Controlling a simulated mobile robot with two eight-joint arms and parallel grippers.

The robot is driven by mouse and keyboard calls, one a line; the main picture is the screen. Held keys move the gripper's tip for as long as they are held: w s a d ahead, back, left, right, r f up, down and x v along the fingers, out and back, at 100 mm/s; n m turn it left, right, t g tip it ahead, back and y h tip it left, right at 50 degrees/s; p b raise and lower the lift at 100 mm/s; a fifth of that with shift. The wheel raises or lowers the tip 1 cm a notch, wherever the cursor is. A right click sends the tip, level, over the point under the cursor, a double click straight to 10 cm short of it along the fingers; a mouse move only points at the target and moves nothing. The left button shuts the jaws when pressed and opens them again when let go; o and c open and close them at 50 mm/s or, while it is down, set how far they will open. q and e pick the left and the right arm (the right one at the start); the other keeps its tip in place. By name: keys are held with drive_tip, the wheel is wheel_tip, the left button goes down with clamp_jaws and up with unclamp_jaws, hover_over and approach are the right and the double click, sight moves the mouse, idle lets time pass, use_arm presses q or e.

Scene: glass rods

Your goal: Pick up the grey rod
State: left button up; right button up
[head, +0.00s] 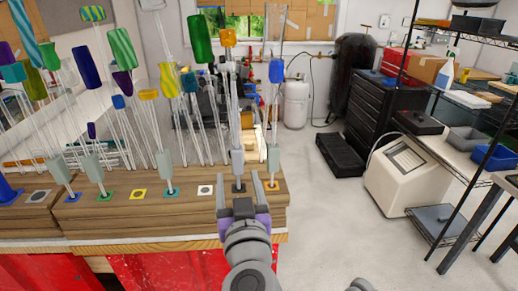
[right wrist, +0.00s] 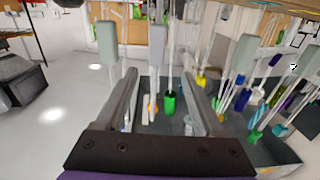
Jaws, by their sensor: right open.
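The grey rod (head: 237,162) is a clear upright rod with a grey sleeve low down, over a dark square at the bench's front. Its sleeve also shows in the right wrist view (right wrist: 157,45), between the fingertips in the picture and beyond them. My right gripper (head: 239,182) is open and empty, right in front of this rod at the bench edge. It also shows in the right wrist view (right wrist: 158,74), its fingers spread on either side of the rod's line. I cannot tell whether they touch it.
Several tall clear rods with coloured ends crowd behind. The wooden bench (head: 120,222) ends at the right; open floor (head: 330,215) lies beyond.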

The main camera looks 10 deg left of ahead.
sight(237, 156)
drive_tip(key=shift+m+h, duration=0.3)
drive_tip(key=shift+h, duration=0.3)
drive_tip(key=x, duration=0.5)
drive_tip(key=shift+r+p, duration=0.3)
drive_tip(key=shift+r, duration=0.1)
drive_tip(key=p+x, duration=0.1)
drive_tip(key=x, duration=0.4)
drive_tip(key=shift+r, duration=0.1)
drive_tip(key=shift+w, duration=0.35)
drive_tip(key=shift+s, duration=0.2)
drive_tip(key=shift+c, duration=0.6)
clamp_jaws()
